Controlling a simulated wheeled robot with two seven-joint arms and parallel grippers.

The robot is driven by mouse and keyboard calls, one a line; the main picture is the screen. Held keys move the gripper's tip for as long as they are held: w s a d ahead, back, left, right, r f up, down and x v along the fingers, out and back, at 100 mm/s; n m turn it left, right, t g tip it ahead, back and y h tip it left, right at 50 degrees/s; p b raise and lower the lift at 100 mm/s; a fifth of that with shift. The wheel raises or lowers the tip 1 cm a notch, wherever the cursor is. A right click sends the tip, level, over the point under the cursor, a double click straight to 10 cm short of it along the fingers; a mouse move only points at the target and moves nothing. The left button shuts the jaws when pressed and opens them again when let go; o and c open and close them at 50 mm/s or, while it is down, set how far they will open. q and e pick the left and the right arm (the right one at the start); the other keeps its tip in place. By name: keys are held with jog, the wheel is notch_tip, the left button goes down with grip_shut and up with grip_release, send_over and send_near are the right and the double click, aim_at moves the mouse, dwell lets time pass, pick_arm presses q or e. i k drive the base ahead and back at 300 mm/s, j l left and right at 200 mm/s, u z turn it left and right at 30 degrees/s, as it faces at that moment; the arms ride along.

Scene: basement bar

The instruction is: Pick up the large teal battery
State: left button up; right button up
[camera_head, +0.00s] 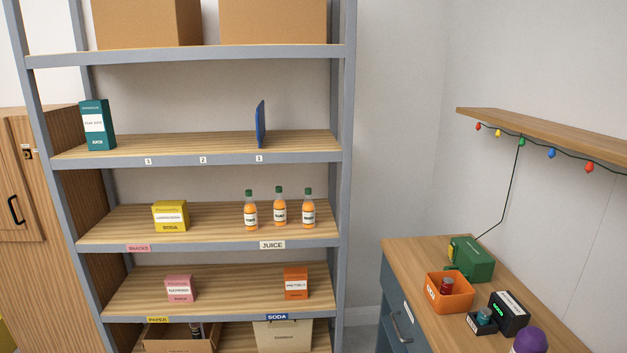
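A small teal cylinder (484,316), which looks like the teal battery, stands upright at the front left of a black charger-like device (509,313) with green lit marks. Both are on the wooden top of the cabinet (405,252) at the lower right. I cannot tell how firmly the cylinder sits in the device. Neither of my grippers is in view.
A green machine (471,259) is behind, a purple rounded object (530,341) in front. A wall shelf (540,132) with bulbs hangs above. A stocked rack (190,153) stands left.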

aim_at(484, 315)
jog(key=j+z, duration=0.25)
jog(key=z, duration=0.2)
jog(key=k+j+z, duration=0.1)
jog(key=j+z, duration=0.15)
jog(key=z, duration=0.2)
jog(key=k+j+z, duration=0.1)
jog(key=j+z, duration=0.15)
jog(key=z, duration=0.2)
